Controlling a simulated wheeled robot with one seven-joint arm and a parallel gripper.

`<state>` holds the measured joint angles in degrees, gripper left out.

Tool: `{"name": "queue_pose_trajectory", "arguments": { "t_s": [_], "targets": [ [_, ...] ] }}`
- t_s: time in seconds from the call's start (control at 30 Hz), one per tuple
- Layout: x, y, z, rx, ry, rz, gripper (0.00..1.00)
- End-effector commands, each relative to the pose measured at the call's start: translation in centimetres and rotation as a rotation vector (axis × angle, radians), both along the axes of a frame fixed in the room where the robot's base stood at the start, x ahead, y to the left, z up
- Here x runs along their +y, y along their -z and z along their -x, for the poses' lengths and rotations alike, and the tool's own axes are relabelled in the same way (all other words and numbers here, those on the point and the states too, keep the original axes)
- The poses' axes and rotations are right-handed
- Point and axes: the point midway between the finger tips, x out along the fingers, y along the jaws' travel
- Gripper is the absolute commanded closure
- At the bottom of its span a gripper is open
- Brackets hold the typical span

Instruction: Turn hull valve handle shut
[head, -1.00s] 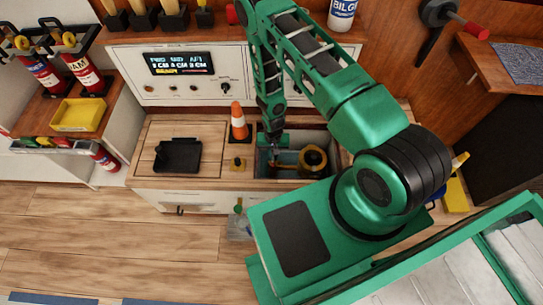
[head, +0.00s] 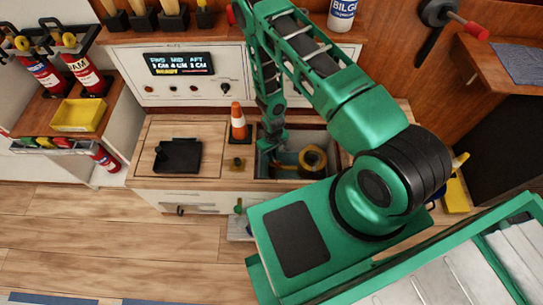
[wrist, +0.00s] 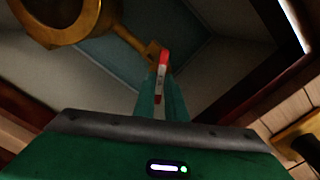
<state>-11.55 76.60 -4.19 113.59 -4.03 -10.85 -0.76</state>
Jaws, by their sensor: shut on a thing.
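In the head view a brass valve (head: 312,158) with a round body sits in an open recessed bay in the counter. In the wrist view its brass ring (wrist: 65,15) is at upper left, with a brass stem running right and down. A slim red and white handle (wrist: 162,65) stands at the stem's end. My gripper (wrist: 160,95) is shut on this handle, with its green fingers on either side. In the head view my gripper (head: 270,148) reaches down into the bay's left part, left of the valve body. The fingertips are mostly hidden there.
An orange cone (head: 238,122) stands on the counter just left of the bay. A panel with a lit display (head: 180,63) is behind. The bay's walls lie close around my gripper.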

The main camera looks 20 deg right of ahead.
Motion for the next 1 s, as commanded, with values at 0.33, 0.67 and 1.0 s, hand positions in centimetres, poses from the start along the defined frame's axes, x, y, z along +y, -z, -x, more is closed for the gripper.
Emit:
{"name": "queue_pose_trajectory", "arguments": {
  "t_s": [0.33,0.67,1.0],
  "targets": [
    [0.14,0.03,0.03,-0.001,-0.33,-0.003,1.0],
    [-0.01,0.04,0.01,0.0,-0.637,-0.001,1.0],
    [-0.16,0.05,-0.03,-0.001,-0.882,0.002,1.0]
  ]
}}
